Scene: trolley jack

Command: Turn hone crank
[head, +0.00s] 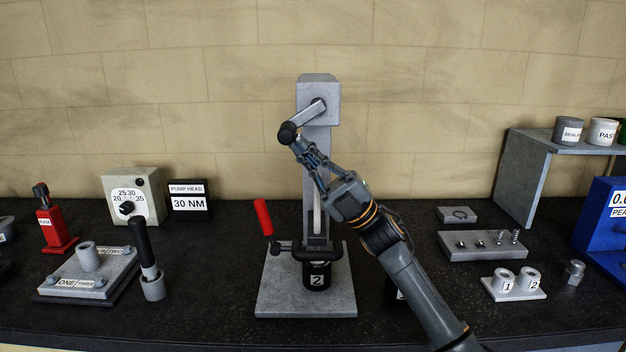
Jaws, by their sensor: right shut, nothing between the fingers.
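The hone stand (320,92) is a grey upright column with a block head on a grey base plate (280,292). The crank (308,116) is a light grey arm on the front of the head, sloping down and left from its pivot to a dark round knob (287,133). My right gripper (297,146) reaches up from the lower right. Its fingers are shut and empty, with the tips just below and right of the knob. I cannot tell whether they touch it. A black cylinder marked 2 (317,276) sits at the column's foot. My left gripper is out of view.
A red-handled lever (263,217) stands left of the column. Further left are a black-handled tool in a cup (145,250), a plate marked ONE (85,285) and a dial box (133,198). Fittings trays (484,253) and a shelf (525,165) stand right.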

